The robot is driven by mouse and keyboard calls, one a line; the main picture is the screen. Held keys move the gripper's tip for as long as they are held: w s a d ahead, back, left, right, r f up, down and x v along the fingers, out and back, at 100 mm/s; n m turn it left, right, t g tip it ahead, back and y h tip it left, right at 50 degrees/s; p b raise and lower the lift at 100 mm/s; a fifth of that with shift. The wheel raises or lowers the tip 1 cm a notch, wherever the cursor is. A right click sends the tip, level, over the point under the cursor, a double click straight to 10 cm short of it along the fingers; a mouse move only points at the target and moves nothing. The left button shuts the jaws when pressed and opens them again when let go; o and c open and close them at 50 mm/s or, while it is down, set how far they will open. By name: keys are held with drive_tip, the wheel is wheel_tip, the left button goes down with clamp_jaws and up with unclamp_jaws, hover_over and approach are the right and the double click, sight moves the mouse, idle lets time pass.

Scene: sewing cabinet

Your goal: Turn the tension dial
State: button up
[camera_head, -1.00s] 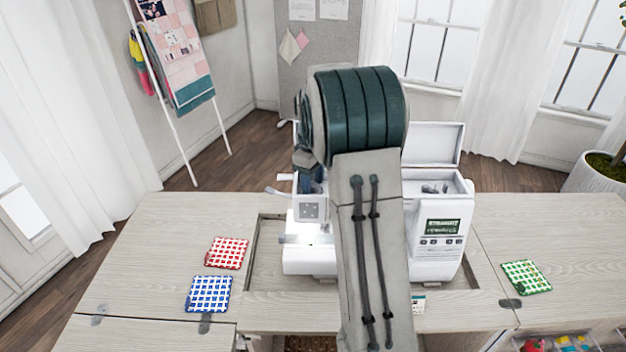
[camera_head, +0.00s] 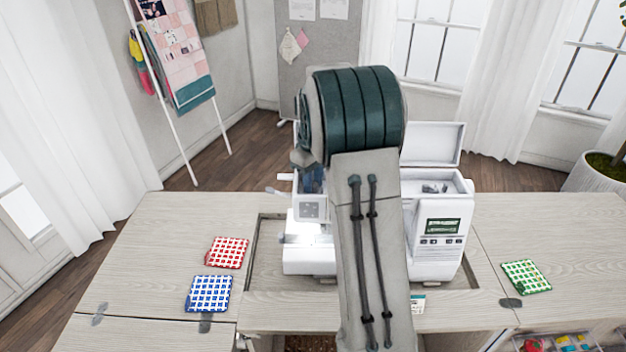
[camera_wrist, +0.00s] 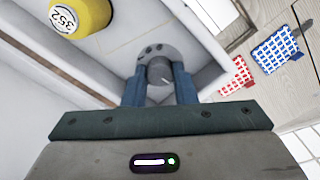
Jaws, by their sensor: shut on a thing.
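The white sewing machine (camera_head: 310,262) stands in the recess of the cabinet top, partly hidden behind my arm in the head view. The tension dial (camera_wrist: 160,71) is a round grey knob in the wrist view, on a lighter disc with dark marks. My gripper (camera_wrist: 160,84) has its two blue fingers on either side of the knob and is shut on it. In the head view my arm hides the dial and the fingertips.
A yellow spool (camera_wrist: 82,14) marked 352 sits close to the left of my gripper in the wrist view. Red (camera_head: 227,252), blue (camera_head: 209,293) and green (camera_head: 526,276) checked cloth squares lie on the cabinet top (camera_head: 150,240). The machine's lid (camera_head: 436,143) stands open.

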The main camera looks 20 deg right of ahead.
drive_tip(key=m, duration=1)
drive_tip(key=shift+m+p, duration=0.35)
drive_tip(key=shift+m, duration=0.05)
drive_tip(key=m+p, duration=0.1)
drive_tip(key=m, duration=0.4)
drive_tip(key=shift+m, duration=0.3)
drive_tip(key=m+p, duration=0.1)
drive_tip(key=m, duration=0.3)
drive_tip(key=shift+m, duration=0.4)
drive_tip(key=o, duration=1)
drive_tip(key=shift+r, duration=0.1)
wheel_tip(320, 180, up, 14)
drive_tip(key=shift+b, duration=0.45)
